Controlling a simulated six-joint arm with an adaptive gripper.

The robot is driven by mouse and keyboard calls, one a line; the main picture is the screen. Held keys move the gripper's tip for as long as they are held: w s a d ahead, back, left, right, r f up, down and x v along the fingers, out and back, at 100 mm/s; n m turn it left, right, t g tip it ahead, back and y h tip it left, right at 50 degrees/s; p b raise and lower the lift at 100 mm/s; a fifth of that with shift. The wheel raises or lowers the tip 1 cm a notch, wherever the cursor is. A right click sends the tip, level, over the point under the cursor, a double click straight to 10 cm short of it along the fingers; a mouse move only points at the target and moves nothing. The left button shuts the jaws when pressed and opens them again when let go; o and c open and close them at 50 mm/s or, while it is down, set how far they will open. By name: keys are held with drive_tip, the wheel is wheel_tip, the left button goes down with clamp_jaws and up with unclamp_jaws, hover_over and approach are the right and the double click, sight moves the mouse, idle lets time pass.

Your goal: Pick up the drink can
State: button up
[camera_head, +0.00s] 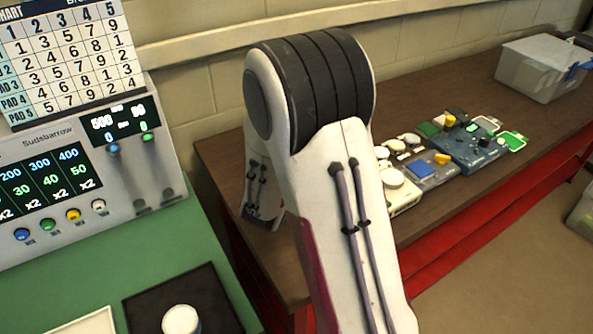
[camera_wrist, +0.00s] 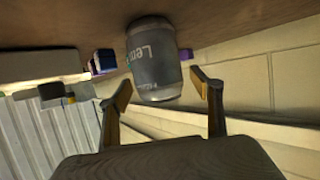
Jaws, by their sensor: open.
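The drink can (camera_wrist: 153,62) is dark grey with pale lettering that starts "Le". It shows in the wrist view against a brown surface, and the picture appears roughly upside down. My gripper (camera_wrist: 163,90) is open in the wrist view, with one finger on each side of the can's near end. The can lies in line with the gap and mostly beyond the fingertips. I cannot tell whether either finger touches it. In the head view my arm stands in the middle, and neither the can nor my gripper can be made out there.
Small boxes, one blue and purple (camera_wrist: 104,61), sit beside the can. In the head view, several coloured devices (camera_head: 470,138) and a clear bin (camera_head: 540,70) stand on the brown bench (camera_head: 270,248). A control panel (camera_head: 70,170) and dark tray (camera_head: 215,300) are at left. A wall runs behind.

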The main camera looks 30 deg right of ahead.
drive_tip(key=c, duration=1.5)
drive_tip(key=shift+r, duration=0.15)
drive_tip(key=shift+c, duration=0.2)
drive_tip(key=shift+r, duration=4.9)
